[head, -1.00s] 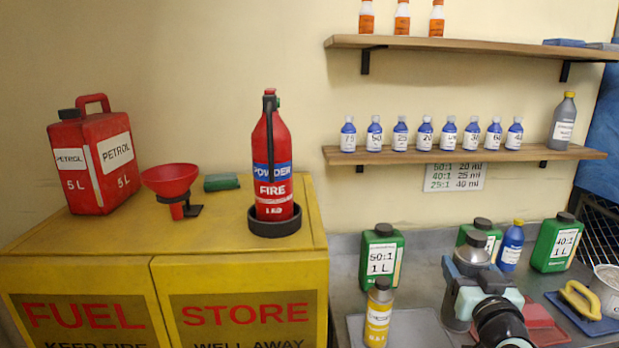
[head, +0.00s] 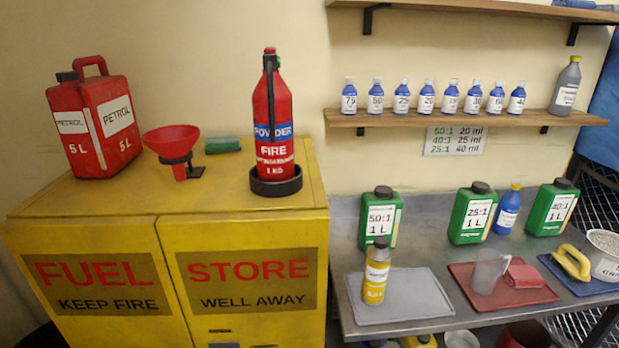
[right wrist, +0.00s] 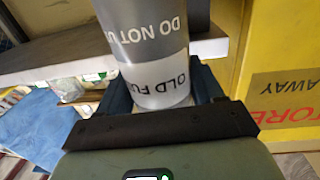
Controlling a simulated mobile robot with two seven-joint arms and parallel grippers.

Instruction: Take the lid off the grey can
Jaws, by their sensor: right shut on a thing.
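The grey can (right wrist: 152,45) shows in the right wrist view, with a white band reading "OLD FU…" and dark grey above reading "DO NOT U…". My right gripper (right wrist: 166,92) is shut around it, with a dark jaw on each side. The text is upside down in this view. The can's lid is outside the picture, so I cannot see it. Neither the can nor my right gripper shows in the head view. My left gripper is in no current view.
A metal bench holds a grey mat (head: 410,299) with a yellow bottle (head: 375,275), a red mat (head: 463,270) with a clear jug (head: 488,271), and green jugs (head: 473,215) behind. The yellow cabinet (head: 100,225) stands left. The grey mat has bare room.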

